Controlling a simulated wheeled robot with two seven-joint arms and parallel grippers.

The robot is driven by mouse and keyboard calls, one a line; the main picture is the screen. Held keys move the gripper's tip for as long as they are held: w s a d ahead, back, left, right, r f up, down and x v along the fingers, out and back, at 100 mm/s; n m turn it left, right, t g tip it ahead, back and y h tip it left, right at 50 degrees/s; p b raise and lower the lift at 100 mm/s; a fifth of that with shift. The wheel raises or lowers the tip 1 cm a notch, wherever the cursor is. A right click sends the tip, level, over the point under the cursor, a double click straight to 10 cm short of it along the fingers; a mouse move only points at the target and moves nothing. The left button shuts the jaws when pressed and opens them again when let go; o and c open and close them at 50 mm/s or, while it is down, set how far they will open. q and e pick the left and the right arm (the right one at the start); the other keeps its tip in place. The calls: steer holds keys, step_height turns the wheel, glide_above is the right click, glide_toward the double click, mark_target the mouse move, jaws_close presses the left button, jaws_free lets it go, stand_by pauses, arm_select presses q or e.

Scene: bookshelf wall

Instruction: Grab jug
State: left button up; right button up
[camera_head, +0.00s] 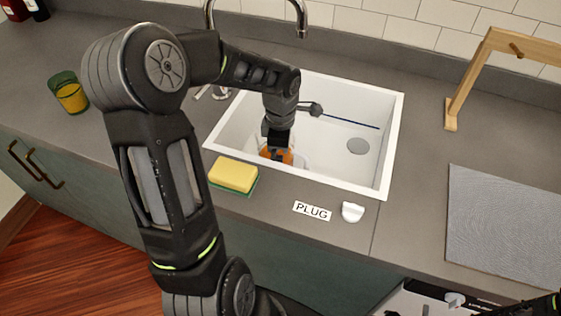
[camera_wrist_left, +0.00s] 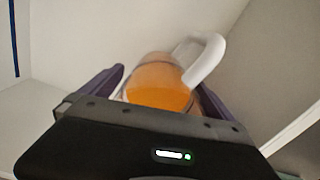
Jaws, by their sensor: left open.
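The jug (camera_wrist_left: 158,85) has a clear body with orange liquid inside and a thick white handle (camera_wrist_left: 205,60). It is in the white sink (camera_head: 397,140), near the left front corner; in the head view only part of its orange content (camera_head: 284,157) shows below my gripper. My left gripper (camera_head: 277,147) reaches down into the sink from above. In the left wrist view the open fingers of my left gripper (camera_wrist_left: 157,95) stand on either side of the jug; whether they touch it cannot be told. The jug's lower part is hidden by the gripper.
A yellow-green sponge (camera_head: 233,175), a PLUG label (camera_head: 312,211) and a white plug (camera_head: 352,212) lie along the sink's front edge. The faucet (camera_head: 300,18) stands behind. A green-rimmed glass (camera_head: 69,93) is left, a wooden stand (camera_head: 478,75) and grey mat (camera_head: 505,220) right.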

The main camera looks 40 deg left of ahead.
arm_select(q)
steer(key=shift+c, duration=0.4)
steer(key=c, duration=1.9)
steer(key=shift+r, duration=0.1)
step_height(320, 180, up, 10)
steer(key=shift+f, duration=0.1)
